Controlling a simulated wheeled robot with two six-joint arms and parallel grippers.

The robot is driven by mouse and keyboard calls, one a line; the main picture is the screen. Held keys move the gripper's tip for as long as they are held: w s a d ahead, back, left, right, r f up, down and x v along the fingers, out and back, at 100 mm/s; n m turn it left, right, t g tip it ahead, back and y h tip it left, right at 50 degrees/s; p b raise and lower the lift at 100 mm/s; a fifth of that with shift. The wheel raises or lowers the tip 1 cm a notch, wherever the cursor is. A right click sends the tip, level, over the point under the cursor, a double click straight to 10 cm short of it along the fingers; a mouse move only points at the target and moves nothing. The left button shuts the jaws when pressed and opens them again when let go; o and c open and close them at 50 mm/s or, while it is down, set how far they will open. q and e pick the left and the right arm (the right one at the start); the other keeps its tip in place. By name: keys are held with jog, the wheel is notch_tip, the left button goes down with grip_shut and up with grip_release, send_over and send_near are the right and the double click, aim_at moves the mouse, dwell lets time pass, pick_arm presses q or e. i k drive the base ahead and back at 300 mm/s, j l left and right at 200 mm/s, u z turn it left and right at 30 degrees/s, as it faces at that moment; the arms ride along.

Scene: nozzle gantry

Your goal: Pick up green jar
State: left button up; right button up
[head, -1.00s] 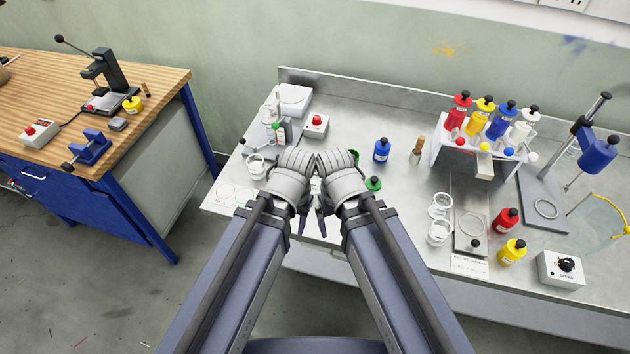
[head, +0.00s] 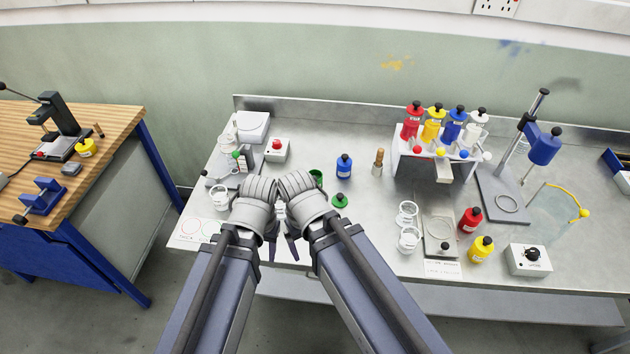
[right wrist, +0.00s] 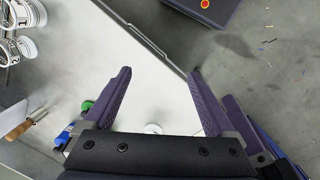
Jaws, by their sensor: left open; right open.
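A green container (head: 316,177) stands on the steel bench in the head view, partly behind my right wrist. A green piece with a dark knob (head: 340,200) is just in front of it. I cannot tell whether that is a separate lid or the top of a jar. Green also shows beside a finger in the right wrist view (right wrist: 87,105). My left gripper (head: 272,240) and right gripper (head: 292,248) point down side by side, over the bench's front edge, left of the green things. The right wrist view shows the right gripper (right wrist: 160,75) open and empty.
A blue bottle (head: 344,167) stands behind the green things, and a wooden-handled tool (head: 378,162) to its right. White cups (head: 407,213) and a scale (head: 438,226) lie further right. A bottle rack (head: 443,168) is at the back. Another white cup (head: 219,196) is left.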

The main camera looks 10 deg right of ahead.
aim_at(316, 172)
jog(key=j+z, duration=0.25)
jog(key=j, duration=0.7)
jog(key=j+z, duration=0.2)
jog(key=j, duration=0.8)
jog(key=j+z, duration=0.25)
jog(key=j, duration=0.75)
jog(key=i, duration=0.4)
